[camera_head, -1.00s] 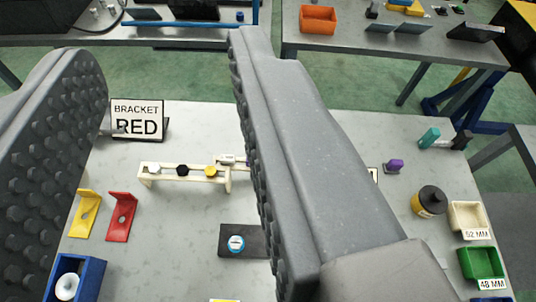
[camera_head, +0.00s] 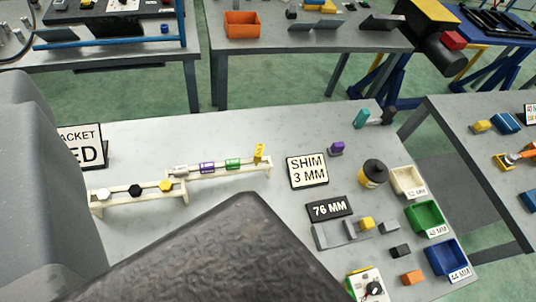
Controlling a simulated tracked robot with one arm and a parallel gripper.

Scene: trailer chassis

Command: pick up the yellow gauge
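A small yellow upright piece (camera_head: 259,153), which looks like the yellow gauge, stands at the right end of a cream rack (camera_head: 215,175) on the grey table. Purple (camera_head: 207,168) and green (camera_head: 233,164) pieces sit in the same rack to its left. My gripper (camera_head: 40,185) shows as a large grey part at the left edge. A dark textured part of mine fills the bottom middle. Both appear apart from the yellow piece. The fingertips are not clear, so whether the gripper is open or shut cannot be told.
A nearer cream rack (camera_head: 130,203) holds white, black and yellow knobs. The "SHIM 3 MM" sign (camera_head: 307,170) stands right of the yellow piece. Blocks, a black-and-yellow can (camera_head: 373,173) and bins (camera_head: 425,217) fill the right side. The table behind the racks is mostly clear.

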